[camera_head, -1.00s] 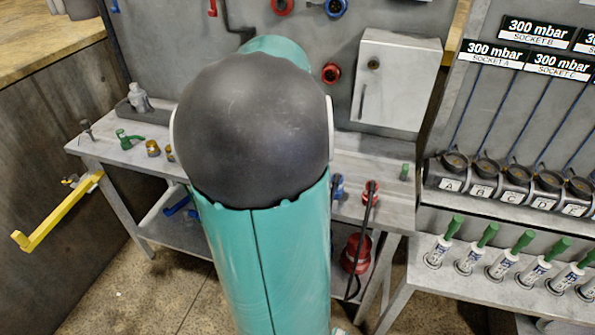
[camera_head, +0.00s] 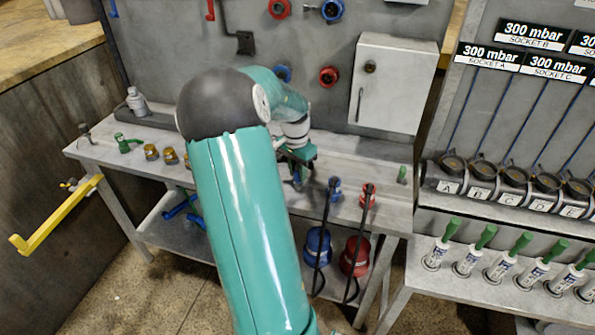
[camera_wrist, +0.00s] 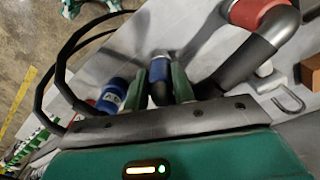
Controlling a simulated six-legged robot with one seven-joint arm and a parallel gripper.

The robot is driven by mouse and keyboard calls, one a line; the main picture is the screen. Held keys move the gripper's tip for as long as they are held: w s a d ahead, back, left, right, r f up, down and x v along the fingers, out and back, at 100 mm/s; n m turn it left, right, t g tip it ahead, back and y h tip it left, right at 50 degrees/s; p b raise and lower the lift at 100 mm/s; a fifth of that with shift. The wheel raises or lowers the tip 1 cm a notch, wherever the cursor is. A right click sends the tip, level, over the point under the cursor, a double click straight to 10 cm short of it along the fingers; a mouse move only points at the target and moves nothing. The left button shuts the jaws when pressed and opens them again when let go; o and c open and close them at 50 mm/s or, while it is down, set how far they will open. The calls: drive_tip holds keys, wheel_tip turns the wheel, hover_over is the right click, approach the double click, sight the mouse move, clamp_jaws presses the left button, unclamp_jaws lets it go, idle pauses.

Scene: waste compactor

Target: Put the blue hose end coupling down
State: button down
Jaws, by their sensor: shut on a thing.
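My gripper (camera_head: 297,160) is low over the workbench, left of the bench's standing couplings. In the wrist view its two green fingers (camera_wrist: 161,86) are shut on a dark piece with a blue collar, the blue hose end coupling (camera_wrist: 161,66). In the head view a bit of blue shows below the gripper, close to the bench top; whether it touches the bench I cannot tell. A blue labelled coupling (camera_wrist: 112,96) stands beside the left finger in the wrist view.
The bench top (camera_head: 360,165) also bears a blue coupling (camera_head: 335,188), a red coupling (camera_head: 367,194) and brass fittings (camera_head: 152,152). A white cabinet (camera_head: 395,85) and a red wall socket (camera_head: 328,76) are behind. Tubes in a rack (camera_head: 500,265) stand at the right.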

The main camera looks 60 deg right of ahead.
drive_tip(key=shift+f, duration=0.2)
drive_tip(key=c, duration=1.1)
unclamp_jaws()
drive_tip(key=shift+c, duration=0.2)
drive_tip(key=r, duration=1.2)
drive_tip(key=shift+w+r, duration=0.1)
drive_tip(key=shift+w, duration=0.15)
drive_tip(key=shift+w+a, duration=0.1)
